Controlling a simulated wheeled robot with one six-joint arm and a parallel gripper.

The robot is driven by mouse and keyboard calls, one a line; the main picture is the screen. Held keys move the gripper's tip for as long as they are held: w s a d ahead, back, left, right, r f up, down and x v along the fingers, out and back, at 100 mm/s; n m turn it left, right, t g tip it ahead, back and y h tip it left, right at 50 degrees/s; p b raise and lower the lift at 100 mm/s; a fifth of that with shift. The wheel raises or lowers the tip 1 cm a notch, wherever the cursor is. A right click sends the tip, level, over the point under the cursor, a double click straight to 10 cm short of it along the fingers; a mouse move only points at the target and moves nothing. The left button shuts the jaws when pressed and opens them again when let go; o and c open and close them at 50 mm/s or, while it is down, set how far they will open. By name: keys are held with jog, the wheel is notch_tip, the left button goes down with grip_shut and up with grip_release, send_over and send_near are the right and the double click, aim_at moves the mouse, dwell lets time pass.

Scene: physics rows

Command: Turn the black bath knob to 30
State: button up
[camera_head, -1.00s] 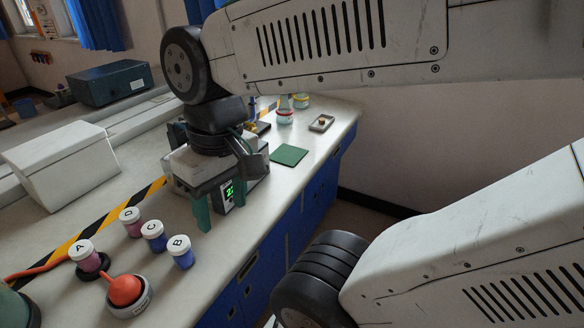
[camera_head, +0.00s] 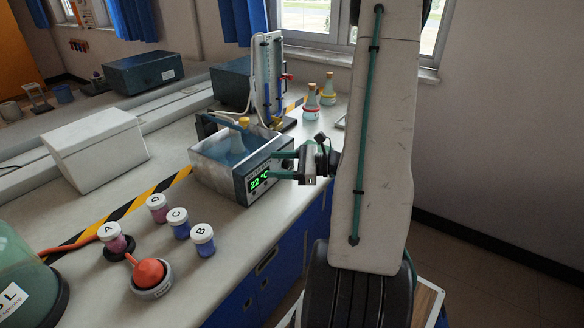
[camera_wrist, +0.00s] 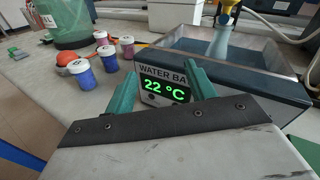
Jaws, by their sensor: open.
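The water bath (camera_head: 212,178) is a grey open tank on the bench with a dark front panel. Its green display (camera_head: 260,180) reads 22 °C, and it also shows in the wrist view (camera_wrist: 166,91). My gripper (camera_head: 273,165) is open and empty, with its green fingers pointing at the front panel. In the wrist view, the fingers (camera_wrist: 160,80) flank the display from in front. I cannot clearly make out the black knob in either view; the gripper may hide it. Whether a fingertip touches the panel cannot be told.
A flask (camera_head: 238,140) stands in the bath. Lidded jars, including jar B (camera_head: 203,240), and a red-topped round object (camera_head: 150,275) stand in front at left. A white box (camera_head: 95,155) is behind them. Two bottles (camera_head: 328,90) stand beyond the bath.

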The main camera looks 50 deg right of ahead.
aim_at(290, 166)
jog(key=s+d+f+m+t+h, duration=0.1)
jog(key=d+f+m+h, duration=0.1)
jog(key=d, duration=0.1)
jog(key=s+d+f+m+t+h, duration=0.1)
jog(key=s+d+f+m+h, duration=0.1)
jog(key=d+f+m+h, duration=0.1)
jog(key=s+d+f+m+t+h, duration=0.1)
jog(key=d+f+m+h, duration=0.1)
jog(key=d, duration=0.2)
jog(key=shift+s+d+f+m, duration=0.2)
jog(key=shift+s+f+m, duration=0.15)
jog(key=shift+m, duration=0.05)
jog(key=shift+d+f+h, duration=0.15)
jog(key=shift+d+h, duration=0.05)
jog(key=shift+h, duration=0.1)
jog(key=w, duration=0.7)
jog(key=shift+w+a, duration=0.2)
jog(key=shift+a, duration=0.1)
jog(key=c, duration=1)
